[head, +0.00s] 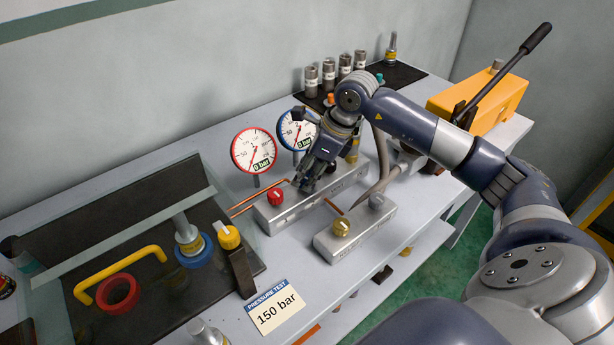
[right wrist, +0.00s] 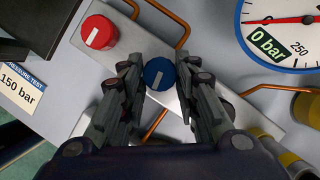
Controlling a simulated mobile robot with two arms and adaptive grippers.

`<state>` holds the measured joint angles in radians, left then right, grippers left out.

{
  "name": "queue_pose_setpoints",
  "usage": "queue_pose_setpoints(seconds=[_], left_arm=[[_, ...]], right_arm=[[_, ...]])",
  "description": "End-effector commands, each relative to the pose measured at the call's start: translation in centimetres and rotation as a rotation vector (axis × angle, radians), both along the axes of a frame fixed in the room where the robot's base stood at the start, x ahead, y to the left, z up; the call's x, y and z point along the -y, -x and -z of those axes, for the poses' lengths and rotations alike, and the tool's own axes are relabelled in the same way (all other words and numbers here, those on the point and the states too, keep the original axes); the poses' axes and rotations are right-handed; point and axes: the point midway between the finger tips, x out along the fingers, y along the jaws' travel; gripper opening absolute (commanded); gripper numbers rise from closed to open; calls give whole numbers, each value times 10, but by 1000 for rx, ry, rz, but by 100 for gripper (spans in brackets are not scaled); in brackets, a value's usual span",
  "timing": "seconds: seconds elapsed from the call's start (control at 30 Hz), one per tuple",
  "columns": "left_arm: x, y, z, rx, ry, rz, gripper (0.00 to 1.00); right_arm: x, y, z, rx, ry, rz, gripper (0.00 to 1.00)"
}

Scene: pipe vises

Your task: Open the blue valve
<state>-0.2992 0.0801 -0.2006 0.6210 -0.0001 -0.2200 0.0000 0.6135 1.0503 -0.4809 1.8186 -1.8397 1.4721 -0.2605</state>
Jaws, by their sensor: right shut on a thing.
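The blue valve (right wrist: 159,74) is a round knob with a white pointer line, on a grey metal block (head: 290,216). My right gripper (head: 307,183) reaches down over this block. In the right wrist view its fingers (right wrist: 160,80) are shut on the blue knob, one on each side. The knob's white line runs nearly up and down in that view, leaning slightly right at the top. In the head view the gripper hides the blue knob. The blue-rimmed gauge (head: 287,131) behind is partly hidden by my gripper and reads 0 bar. My left gripper is not in view.
A red valve (head: 275,197) sits beside the gripper on the same block. A yellow knob (head: 341,227) is on a block in front. A red-rimmed gauge (head: 253,150) stands behind. A glass-like panel (head: 120,220) and a pressure test card (head: 276,306) are left.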

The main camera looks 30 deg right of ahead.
Motion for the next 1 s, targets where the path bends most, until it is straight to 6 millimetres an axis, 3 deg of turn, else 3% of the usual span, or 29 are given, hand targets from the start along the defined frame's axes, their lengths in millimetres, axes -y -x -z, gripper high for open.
queue_pose_setpoints(seconds=[0.3,1.0], left_arm=[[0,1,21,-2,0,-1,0],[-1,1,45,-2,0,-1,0]], right_arm=[[2,-4,1,5,-1,-292,5],[2,-9,-1,5,-1,-945,5]])
